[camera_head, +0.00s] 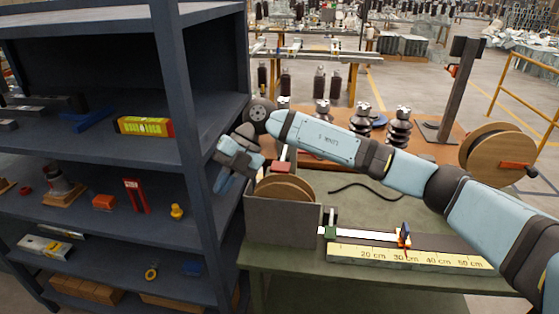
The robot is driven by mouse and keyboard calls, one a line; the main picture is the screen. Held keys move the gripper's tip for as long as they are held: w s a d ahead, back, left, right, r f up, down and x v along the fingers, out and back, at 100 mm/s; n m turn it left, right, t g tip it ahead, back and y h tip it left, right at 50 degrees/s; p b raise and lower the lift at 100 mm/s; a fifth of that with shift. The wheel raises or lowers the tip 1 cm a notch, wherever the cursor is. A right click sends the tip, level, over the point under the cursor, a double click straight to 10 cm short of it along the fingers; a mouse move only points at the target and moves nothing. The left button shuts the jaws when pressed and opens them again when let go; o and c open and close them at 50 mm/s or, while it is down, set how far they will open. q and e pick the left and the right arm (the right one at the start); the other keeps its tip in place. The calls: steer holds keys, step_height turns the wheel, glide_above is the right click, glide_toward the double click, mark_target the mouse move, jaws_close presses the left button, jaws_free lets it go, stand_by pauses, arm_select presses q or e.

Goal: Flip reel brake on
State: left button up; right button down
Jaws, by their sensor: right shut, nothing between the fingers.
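A wooden reel (286,187) sits in a grey open box (281,222) at the left end of the green bench. A small red block (281,167) shows at the top of this reel. A second, larger wooden reel (491,153) stands at the right, with a red-orange lever-like bar (517,166) across its face. I cannot tell for sure which red part is the brake. My right gripper (222,180) is shut and empty, left of the boxed reel and beside the shelf post. It appears apart from both reels. My left gripper is not in view.
A dark blue shelf unit (183,100) with tools fills the left, close to my right gripper. On the green bench (275,257) lie a ruler board (345,252) with a slider and a black cable (362,187). Dark ribbed insulators (399,130) stand behind.

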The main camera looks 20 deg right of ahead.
steer(key=w+d+r+m+t+h, duration=0.1)
steer(key=w+d+r+t+h, duration=0.1)
steer(key=w+d+r+h, duration=0.35)
step_height(320, 180, up, 7)
steer(key=m+t+h, duration=0.1)
steer(key=m+h, duration=0.2)
glide_above(279, 168)
steer(key=shift+s+d+f+y, duration=0.1)
steer(key=shift+f+y, duration=0.15)
steer(key=shift+f, duration=0.1)
step_height(279, 168, down, 12)
steer(key=p, duration=0.4)
steer(key=shift+f, duration=0.95)
